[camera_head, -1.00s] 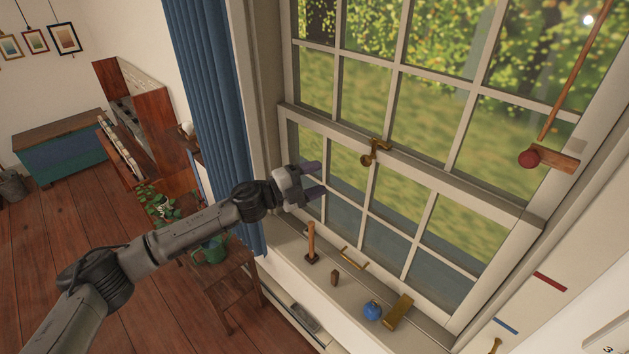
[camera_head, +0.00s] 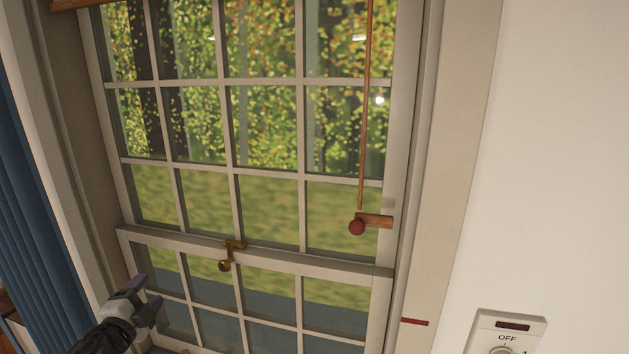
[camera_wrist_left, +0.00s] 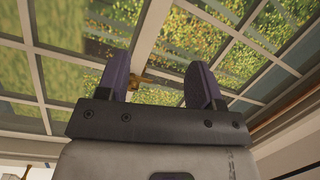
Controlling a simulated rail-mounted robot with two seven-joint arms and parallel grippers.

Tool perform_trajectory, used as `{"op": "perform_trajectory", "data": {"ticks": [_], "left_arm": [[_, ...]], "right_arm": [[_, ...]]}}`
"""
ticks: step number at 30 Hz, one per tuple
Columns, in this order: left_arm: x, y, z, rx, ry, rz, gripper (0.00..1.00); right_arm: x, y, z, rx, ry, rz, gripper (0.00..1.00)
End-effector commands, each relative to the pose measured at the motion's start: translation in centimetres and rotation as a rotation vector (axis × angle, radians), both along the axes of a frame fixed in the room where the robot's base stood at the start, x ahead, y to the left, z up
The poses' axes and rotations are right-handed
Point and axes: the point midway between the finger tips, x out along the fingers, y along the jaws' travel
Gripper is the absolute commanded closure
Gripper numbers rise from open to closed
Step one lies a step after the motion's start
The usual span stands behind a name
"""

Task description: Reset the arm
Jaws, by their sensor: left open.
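My left gripper (camera_head: 146,291) is at the lower left of the head view, in front of the lower window sash. Its two purple fingers are apart with nothing between them. In the left wrist view the open fingers (camera_wrist_left: 160,85) point toward the window, and the brass sash latch (camera_wrist_left: 140,80) shows beyond the gap between them. The latch also shows in the head view (camera_head: 229,256), on the rail to the right of the gripper and apart from it. Most of the left arm is out of the head view. My right gripper is in neither view.
A wooden rod (camera_head: 367,110) hangs in front of the window, above a red ball (camera_head: 357,227) by a small wooden block (camera_head: 376,221). A blue curtain (camera_head: 35,230) borders the left. A dial panel marked OFF (camera_head: 507,328) is on the wall at the lower right.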

Motion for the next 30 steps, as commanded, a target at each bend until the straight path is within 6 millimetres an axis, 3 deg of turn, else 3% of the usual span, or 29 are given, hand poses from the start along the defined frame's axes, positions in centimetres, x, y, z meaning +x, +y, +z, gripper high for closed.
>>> {"op": "perform_trajectory", "data": {"ticks": [3,7,11,14,21,30], "left_arm": [[-1.5,0.2,2.9,-0.062,-0.002,0.150,0.40],[-3.5,-1.2,5.7,-0.158,0.002,0.255,0.40],[-6.3,-3.8,6.4,-0.271,0.059,0.314,0.40],[-9.3,-6.3,5.1,-0.377,0.151,0.340,0.40],[-17.7,-11.3,-0.8,-0.620,0.421,0.346,0.40],[-28.4,-14.2,-8.5,-0.897,0.693,0.383,0.40]], "right_arm": [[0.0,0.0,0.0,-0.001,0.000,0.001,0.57],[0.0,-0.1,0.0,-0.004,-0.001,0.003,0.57],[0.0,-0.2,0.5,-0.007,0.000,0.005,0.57],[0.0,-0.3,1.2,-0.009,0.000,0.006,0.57],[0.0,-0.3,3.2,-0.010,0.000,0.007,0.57],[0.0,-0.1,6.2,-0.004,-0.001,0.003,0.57]]}}
